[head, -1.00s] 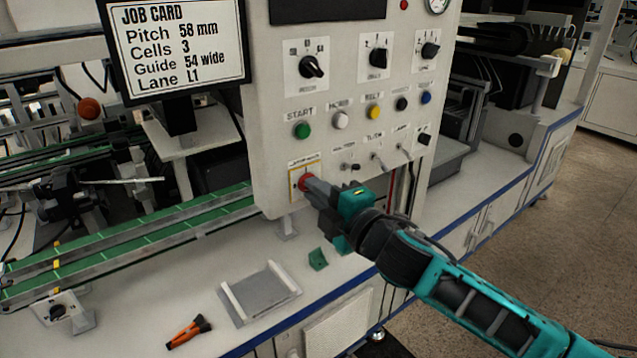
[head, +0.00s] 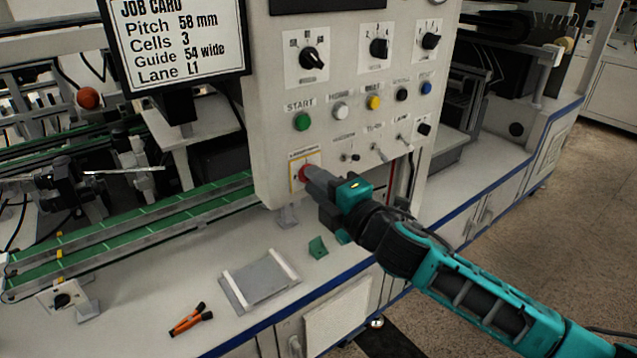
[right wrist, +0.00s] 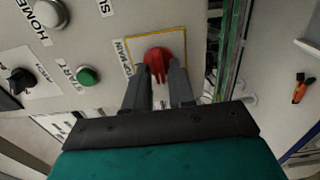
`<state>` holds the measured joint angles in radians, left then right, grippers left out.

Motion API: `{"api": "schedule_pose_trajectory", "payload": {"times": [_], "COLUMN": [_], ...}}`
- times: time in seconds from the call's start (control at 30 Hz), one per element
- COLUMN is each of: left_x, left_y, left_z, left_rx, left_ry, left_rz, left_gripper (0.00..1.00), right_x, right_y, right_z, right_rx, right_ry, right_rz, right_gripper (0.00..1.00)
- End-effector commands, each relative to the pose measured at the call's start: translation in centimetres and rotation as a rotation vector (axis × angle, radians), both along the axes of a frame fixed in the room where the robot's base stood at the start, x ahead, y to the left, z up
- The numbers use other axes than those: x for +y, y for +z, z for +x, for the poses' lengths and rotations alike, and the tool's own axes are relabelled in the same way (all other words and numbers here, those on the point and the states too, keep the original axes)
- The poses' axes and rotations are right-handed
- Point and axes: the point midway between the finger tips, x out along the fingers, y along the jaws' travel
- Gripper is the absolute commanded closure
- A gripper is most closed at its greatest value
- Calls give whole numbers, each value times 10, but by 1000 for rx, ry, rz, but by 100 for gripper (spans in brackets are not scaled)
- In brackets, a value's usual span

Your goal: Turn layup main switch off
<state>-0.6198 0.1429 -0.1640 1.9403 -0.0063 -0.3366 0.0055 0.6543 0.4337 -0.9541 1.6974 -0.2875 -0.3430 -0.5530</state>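The layup main switch is a red rotary knob (head: 305,173) on a yellow-edged plate, low on the left of the grey control panel. It also shows in the right wrist view (right wrist: 163,54), beside a partly hidden label ending in "MAIN". My right gripper (head: 315,180) reaches it from the lower right. In the right wrist view its two fingers (right wrist: 158,78) stand close together on either side of the red handle and appear shut on it. The fingers hide part of the knob, and I cannot read its position. My left gripper is not in view.
The panel (head: 272,110) carries a green start button (head: 302,122), other buttons, black selectors and small toggles close by. Below on the bench are a grey tray (head: 258,287), a green block (head: 318,247) and an orange-handled tool (head: 190,320). A green-belted conveyor (head: 130,235) runs left.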

Motion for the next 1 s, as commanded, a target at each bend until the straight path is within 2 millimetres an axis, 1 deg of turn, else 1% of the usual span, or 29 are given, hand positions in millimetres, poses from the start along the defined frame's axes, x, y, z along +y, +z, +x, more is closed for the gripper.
{"api": "schedule_pose_trajectory", "payload": {"times": [0.03, 0.1, 0.13, 0.37, 0.53, 0.67, 1.0], "left_x": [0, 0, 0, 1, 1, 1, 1], "left_y": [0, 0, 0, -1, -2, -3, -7], "left_z": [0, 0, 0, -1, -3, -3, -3], "left_rx": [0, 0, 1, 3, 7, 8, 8], "left_ry": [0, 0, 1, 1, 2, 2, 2], "left_rz": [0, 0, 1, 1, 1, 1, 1], "left_gripper": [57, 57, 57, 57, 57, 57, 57], "right_x": [0, 0, 0, 0, -7, -20, -60], "right_y": [0, 0, 0, 0, 0, -1, -2], "right_z": [0, 0, 0, 0, -9, -27, -82], "right_rx": [1, 1, 1, 1, 2, 3, 3], "right_ry": [0, 0, 0, 0, 0, 1, 0], "right_rz": [1, 2, 2, 3, 3, 2, 1], "right_gripper": [71, 64, 63, 63, 63, 63, 63]}}
